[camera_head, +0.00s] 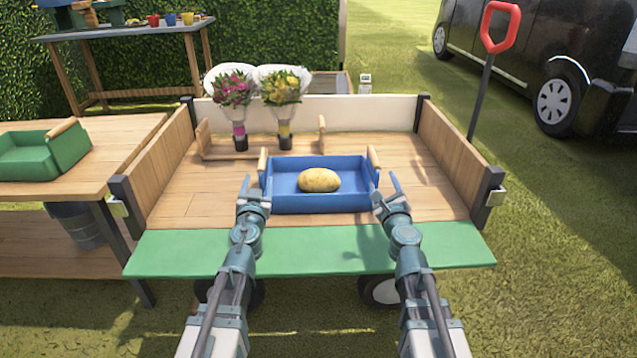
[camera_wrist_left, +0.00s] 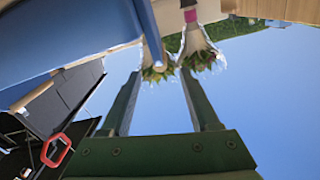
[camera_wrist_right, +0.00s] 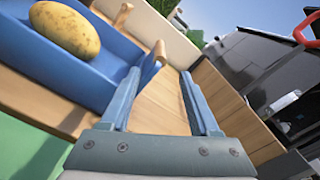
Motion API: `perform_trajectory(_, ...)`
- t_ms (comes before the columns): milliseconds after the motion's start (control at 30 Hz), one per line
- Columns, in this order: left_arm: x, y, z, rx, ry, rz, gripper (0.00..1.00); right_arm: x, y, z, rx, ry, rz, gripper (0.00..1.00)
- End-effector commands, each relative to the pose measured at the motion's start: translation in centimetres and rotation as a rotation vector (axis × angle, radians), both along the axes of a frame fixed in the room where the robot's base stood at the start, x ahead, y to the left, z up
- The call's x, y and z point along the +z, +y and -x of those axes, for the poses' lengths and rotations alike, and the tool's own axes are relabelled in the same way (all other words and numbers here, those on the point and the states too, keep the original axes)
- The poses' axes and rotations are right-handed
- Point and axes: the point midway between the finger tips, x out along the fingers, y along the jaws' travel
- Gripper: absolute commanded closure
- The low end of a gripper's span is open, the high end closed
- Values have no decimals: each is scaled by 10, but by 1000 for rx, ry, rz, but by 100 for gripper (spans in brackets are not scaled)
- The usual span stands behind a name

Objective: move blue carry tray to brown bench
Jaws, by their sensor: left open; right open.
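The blue carry tray (camera_head: 320,204) sits on the wooden bed of a cart, with a potato (camera_head: 320,180) inside and wooden handles at its left and right ends. My left gripper (camera_head: 254,188) is open at the tray's left end, close to the left handle (camera_head: 263,164). The tray also shows at the upper left of the left wrist view (camera_wrist_left: 70,35). My right gripper (camera_head: 385,188) is open at the right end. In the right wrist view, the right handle (camera_wrist_right: 154,60) is close to the fingertips. A brown bench (camera_head: 118,146) stands at the left.
A green tray (camera_head: 25,158) sits on the brown bench. A wooden carrier with two bouquets (camera_head: 235,92) stands behind the blue tray. Wooden side walls (camera_head: 455,158) bound the cart bed; its green front flap (camera_head: 310,250) is down. Another bench (camera_head: 125,30) with pots stands behind.

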Motion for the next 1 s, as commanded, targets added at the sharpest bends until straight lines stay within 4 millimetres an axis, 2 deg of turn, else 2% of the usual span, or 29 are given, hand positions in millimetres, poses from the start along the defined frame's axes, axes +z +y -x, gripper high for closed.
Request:
perform_trajectory(33,0,0,-10,0,0,0,38,0,1,-10,0,0,0,38)
perform_trajectory(600,0,6,-110,0,0,0,38,0,6,-110,0,0,1,38)
perform_trajectory(767,0,7,-121,0,0,0,38,0,7,-121,0,0,1,38)
perform_trajectory(1000,0,7,-121,0,0,0,38,0,7,-121,0,0,1,38)
